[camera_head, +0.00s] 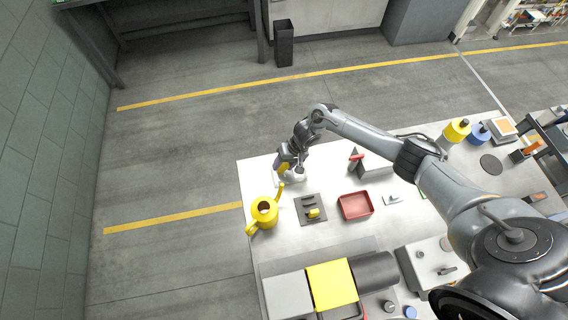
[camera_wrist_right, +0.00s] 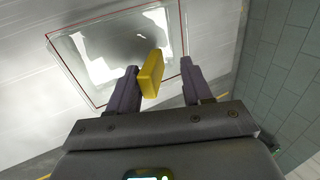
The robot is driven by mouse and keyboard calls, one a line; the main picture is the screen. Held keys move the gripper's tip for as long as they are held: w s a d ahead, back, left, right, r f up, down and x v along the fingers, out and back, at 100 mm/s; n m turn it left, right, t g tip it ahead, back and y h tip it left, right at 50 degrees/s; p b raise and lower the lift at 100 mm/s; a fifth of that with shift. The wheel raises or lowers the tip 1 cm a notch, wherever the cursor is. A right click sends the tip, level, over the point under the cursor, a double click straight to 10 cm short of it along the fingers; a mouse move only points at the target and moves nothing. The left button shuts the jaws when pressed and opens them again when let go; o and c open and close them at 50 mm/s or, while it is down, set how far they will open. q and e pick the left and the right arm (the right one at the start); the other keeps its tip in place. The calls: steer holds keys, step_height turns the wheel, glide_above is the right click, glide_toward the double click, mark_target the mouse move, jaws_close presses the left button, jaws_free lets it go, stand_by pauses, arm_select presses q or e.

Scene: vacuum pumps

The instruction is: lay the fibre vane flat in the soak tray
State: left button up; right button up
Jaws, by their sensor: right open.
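My right gripper (camera_head: 284,164) hangs over the back left corner of the bench, above a pale, shiny tray (camera_head: 291,176). In the right wrist view, the gripper (camera_wrist_right: 159,84) is open. A yellow block-shaped piece (camera_wrist_right: 151,73), perhaps the fibre vane, shows between its purple fingers, tilted, with gaps beside it. It also shows as yellow by the fingers in the head view (camera_head: 283,168). Behind it the tray (camera_wrist_right: 88,90) shows a thin red outline and bright reflections. Whether the piece touches the tray, I cannot tell. My left gripper is not in view.
A yellow watering can (camera_head: 263,213) stands at the bench's left edge. A grey block with a red part (camera_head: 371,166) stands right of the gripper.

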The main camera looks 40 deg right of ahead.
steer(key=v, duration=1.1)
steer(key=shift+p, duration=0.35)
steer(key=shift+a+f, duration=0.1)
steer(key=shift+a, duration=0.1)
stand_by(0.4)
